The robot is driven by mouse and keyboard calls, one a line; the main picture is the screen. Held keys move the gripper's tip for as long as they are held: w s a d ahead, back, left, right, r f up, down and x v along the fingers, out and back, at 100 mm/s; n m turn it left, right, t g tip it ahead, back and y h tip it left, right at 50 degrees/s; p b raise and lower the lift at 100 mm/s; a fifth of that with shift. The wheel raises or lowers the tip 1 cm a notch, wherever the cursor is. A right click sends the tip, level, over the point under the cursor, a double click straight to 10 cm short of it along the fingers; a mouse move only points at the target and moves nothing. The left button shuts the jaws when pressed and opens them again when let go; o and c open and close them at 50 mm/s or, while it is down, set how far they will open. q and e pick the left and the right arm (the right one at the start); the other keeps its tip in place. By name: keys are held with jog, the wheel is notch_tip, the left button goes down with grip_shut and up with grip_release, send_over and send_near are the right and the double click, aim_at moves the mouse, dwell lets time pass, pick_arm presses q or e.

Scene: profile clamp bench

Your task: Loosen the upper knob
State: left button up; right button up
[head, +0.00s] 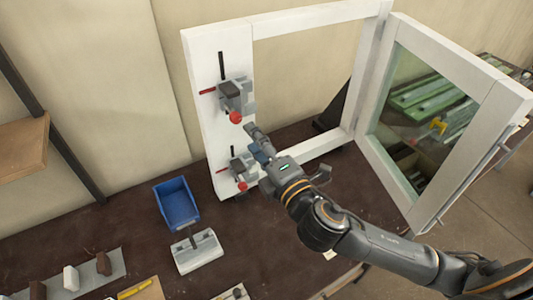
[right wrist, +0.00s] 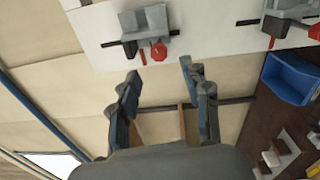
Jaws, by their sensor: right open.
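The upper clamp (head: 237,96) sits on the white left post of the upright frame, with a round red upper knob (head: 236,117) at its lower front. In the right wrist view, which is turned sideways, the upper knob (right wrist: 158,51) lies just beyond the fingertips. My right gripper (head: 257,136) is below and right of the upper knob in the head view. Its two fingers (right wrist: 160,79) are spread, with nothing between them, apart from the knob. A lower clamp (head: 240,166) with its own red knob (head: 242,186) is on the same post. My left gripper is not in view.
A white-framed glass door (head: 435,100) stands open at the right, near my right arm. A blue bin (head: 176,203) and a pale block with a dark handle (head: 198,251) are on the brown bench (head: 130,215). The blue bin also shows in the right wrist view (right wrist: 290,80).

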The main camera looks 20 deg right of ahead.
jog(key=shift+v, duration=2.6)
